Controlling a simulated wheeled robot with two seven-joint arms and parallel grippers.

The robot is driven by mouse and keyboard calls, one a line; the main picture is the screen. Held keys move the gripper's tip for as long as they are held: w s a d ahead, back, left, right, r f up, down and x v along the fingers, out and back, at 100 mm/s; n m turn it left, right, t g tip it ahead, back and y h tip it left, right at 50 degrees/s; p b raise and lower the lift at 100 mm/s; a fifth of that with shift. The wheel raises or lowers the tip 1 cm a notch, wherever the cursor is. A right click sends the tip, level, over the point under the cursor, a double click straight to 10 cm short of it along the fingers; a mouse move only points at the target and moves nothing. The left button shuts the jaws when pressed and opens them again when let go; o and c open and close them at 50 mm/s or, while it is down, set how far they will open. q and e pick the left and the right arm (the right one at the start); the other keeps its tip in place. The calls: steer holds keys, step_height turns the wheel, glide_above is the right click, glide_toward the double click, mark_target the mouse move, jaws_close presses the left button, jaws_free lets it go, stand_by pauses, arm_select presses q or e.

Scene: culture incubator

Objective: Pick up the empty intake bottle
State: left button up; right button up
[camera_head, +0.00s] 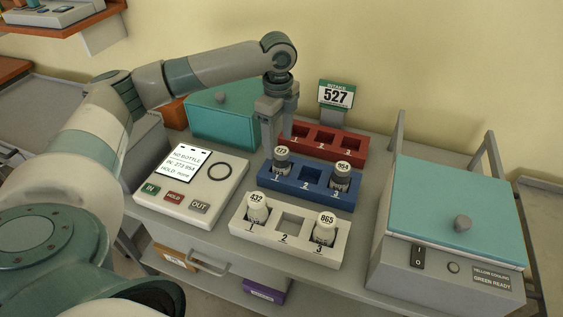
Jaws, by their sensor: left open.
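My left gripper (277,132) points down, open, at the left end of the red rack (357,143), behind the blue rack (272,182). No bottle shows clearly between its fingers. The red rack's slots 2 and 3 look empty; its slot 1 is partly hidden by the gripper. The white rack (285,245) holds white bottles marked 432 (257,208) and 865 (325,228). I cannot tell which bottle is the empty intake one. My right gripper is not in view.
An intake sign (336,95) reads 527 behind the red rack. A panel (190,190) with a screen and IN, HOLD and OUT labels lies left. A teal-lidded box (222,115) stands behind it. A large teal-lidded incubator (450,210) stands right.

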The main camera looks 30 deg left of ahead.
mark_target(281, 151)
arm_select(q)
steer(key=shift+f, duration=0.7)
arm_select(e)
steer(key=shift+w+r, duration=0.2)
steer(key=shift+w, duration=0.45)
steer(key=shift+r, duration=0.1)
arm_select(q)
steer(key=shift+d+f+p, duration=0.1)
steer(key=shift+f+p, duration=0.2)
steer(key=shift+p, duration=0.05)
steer(key=f, duration=0.1)
steer(key=f+p, duration=0.1)
steer(key=f, duration=0.2)
steer(key=shift+w+d, duration=0.1)
steer(key=shift+d, duration=0.2)
steer(key=shift+f, duration=0.3)
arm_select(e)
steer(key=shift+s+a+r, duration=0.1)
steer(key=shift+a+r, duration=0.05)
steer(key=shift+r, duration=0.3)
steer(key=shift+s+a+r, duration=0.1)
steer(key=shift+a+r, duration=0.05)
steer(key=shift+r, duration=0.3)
arm_select(q)
steer(key=shift+c, duration=0.3)
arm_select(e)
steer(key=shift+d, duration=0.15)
